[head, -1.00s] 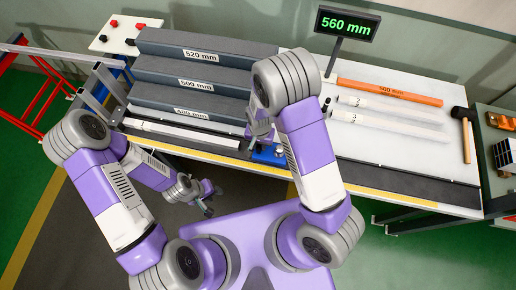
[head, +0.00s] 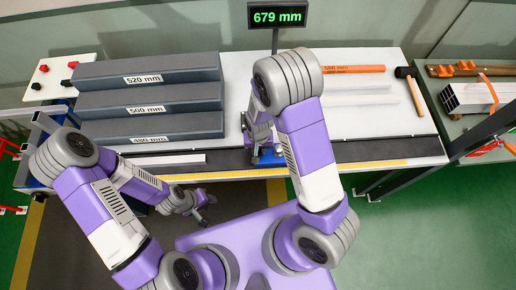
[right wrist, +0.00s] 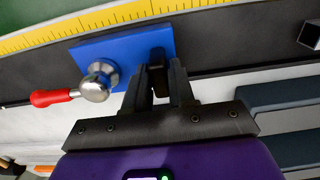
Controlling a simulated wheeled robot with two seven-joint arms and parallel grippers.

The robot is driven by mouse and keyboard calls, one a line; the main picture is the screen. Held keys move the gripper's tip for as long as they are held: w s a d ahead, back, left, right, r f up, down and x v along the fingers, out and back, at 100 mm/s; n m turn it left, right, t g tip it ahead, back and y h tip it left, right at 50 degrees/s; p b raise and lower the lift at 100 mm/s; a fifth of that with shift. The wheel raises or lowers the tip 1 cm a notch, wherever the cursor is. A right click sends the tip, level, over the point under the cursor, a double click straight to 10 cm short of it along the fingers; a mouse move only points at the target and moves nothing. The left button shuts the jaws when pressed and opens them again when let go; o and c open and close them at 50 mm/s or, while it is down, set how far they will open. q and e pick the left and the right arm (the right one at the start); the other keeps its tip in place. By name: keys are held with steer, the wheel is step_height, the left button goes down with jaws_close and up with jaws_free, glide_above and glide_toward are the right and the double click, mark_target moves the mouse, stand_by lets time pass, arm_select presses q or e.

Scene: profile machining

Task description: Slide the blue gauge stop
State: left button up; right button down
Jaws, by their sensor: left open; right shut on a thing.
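The blue gauge stop (head: 270,156) sits on the dark rail at the bench's front edge, mostly hidden by my right arm in the head view. In the right wrist view its blue plate (right wrist: 115,50) lies beside the yellow scale, with a silver knob and red-handled lever (right wrist: 75,92). My right gripper (right wrist: 160,78) is shut on a small dark upright part of the stop; it also shows in the head view (head: 253,150). The digital display (head: 277,16) reads 679 mm. My left gripper (head: 197,208) is open and empty, low in front of the bench.
A pale profile (head: 170,160) lies on the rail left of the stop, with a gap between. Grey stepped racks (head: 150,100) labelled 520, 500 and 480 mm stand behind. An orange bar (head: 350,69) and a hammer (head: 411,90) lie right. The rail right of the stop is clear.

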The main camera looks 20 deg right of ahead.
steer(key=c, duration=1)
jaws_free()
steer(key=shift+c, duration=0.2)
step_height(320, 180, up, 8)
steer(key=shift+f+p, duration=0.2)
steer(key=shift+p, duration=0.25)
